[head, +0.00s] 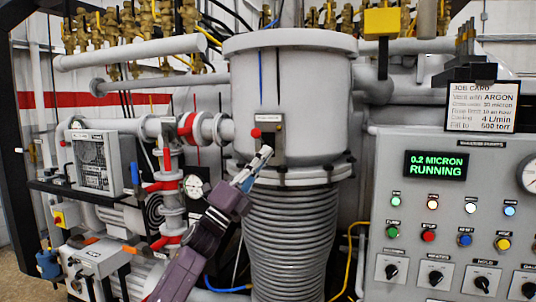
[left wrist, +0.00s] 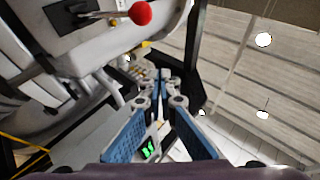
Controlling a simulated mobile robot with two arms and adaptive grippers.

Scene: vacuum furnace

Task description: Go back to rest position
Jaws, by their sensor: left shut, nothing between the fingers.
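My left gripper (head: 266,152) reaches up from the lower middle in the head view, in front of the grey furnace vessel (head: 290,95). In the left wrist view its blue-sided fingers (left wrist: 162,76) come together at the tips with nothing between them. A small red ball knob (head: 256,132) on a dark plate shows just above and left of the fingertips. The knob also shows in the left wrist view (left wrist: 141,13), apart from the fingers. My right gripper is in neither view.
A control panel (head: 460,215) with lit buttons and a display (head: 436,165) reading "0.2 MICRON RUNNING" stands at right, with a job card (head: 484,107) above it. Pipes, a round gauge (head: 194,187) and pump equipment (head: 95,160) crowd the left. A ribbed column (head: 295,240) stands below the vessel.

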